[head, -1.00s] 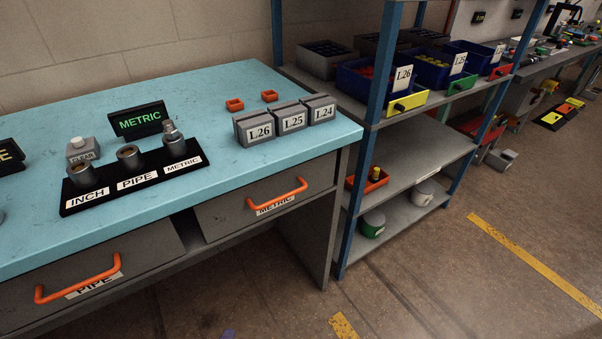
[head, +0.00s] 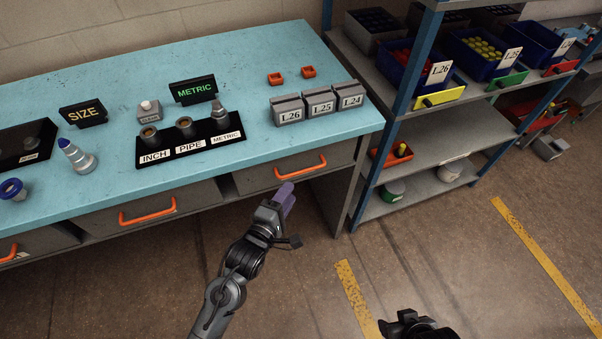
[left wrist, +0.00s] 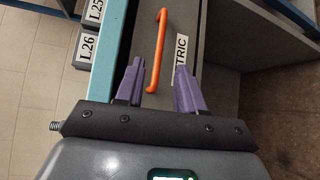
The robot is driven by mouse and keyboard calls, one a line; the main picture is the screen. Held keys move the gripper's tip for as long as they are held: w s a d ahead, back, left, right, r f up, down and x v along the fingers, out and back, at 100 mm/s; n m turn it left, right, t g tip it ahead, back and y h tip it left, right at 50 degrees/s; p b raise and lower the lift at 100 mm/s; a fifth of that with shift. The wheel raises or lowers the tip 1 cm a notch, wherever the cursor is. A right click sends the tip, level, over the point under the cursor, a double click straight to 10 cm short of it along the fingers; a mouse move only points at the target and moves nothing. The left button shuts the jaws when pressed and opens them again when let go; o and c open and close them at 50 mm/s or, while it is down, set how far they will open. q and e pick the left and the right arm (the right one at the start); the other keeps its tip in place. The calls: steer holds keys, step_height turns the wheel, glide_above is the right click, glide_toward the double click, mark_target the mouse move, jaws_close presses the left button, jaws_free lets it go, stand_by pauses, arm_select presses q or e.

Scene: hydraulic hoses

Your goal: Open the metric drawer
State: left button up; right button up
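The metric drawer (head: 256,180) is shut under the right end of the blue workbench, with an orange bar handle (head: 301,167). My left gripper (head: 286,196) is just in front of this drawer, below and left of the handle. In the left wrist view its two purple fingers (left wrist: 158,88) are apart, and the orange handle (left wrist: 157,50) shows between and beyond them. The METRIC label (left wrist: 182,58) is partly hidden behind the right finger. My right gripper (head: 408,324) is at the bottom edge of the head view, dark and cut off; its fingers cannot be made out.
Another drawer with an orange handle (head: 147,212) is to the left. The blue benchtop (head: 240,75) carries a METRIC sign (head: 194,90), a fitting stand (head: 190,142) and grey labelled boxes (head: 318,103). A shelf rack (head: 430,150) stands to the right. The floor in front is clear.

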mark_target(301, 173)
arm_select(q)
steer(key=b+x, duration=0.2)
steer(key=x, duration=0.6)
steer(key=shift+w, duration=0.2)
steer(key=shift+d, duration=0.1)
steer(key=shift+c, duration=0.3)
jaws_close()
